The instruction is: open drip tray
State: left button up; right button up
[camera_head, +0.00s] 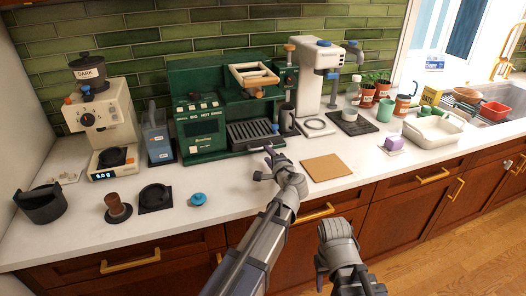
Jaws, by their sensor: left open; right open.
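The drip tray (249,132) is a dark slatted grate low in the front of the green coffee machine (205,140). It appears seated in the machine's base; whether it is slightly pulled out I cannot tell. My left gripper (263,163) is open and empty, just in front of and below the tray's front edge. Its fingers point toward the machine, and contact with the tray cannot be made out. My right gripper (336,238) is open, lower and to the right, in front of the cabinets and away from the tray.
A cork mat (327,167) lies right of my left gripper. A blue-topped knob (198,199), a black mat (155,197) and a brown-handled tamper (117,208) lie left on the white counter. A grinder (101,120) and white machine (318,80) flank the green one.

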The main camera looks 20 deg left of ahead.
pick_arm(q)
jog(key=b+x, duration=0.1)
jog(key=x, duration=0.5)
jog(key=shift+s, duration=0.1)
grip_shut()
dwell(1.2)
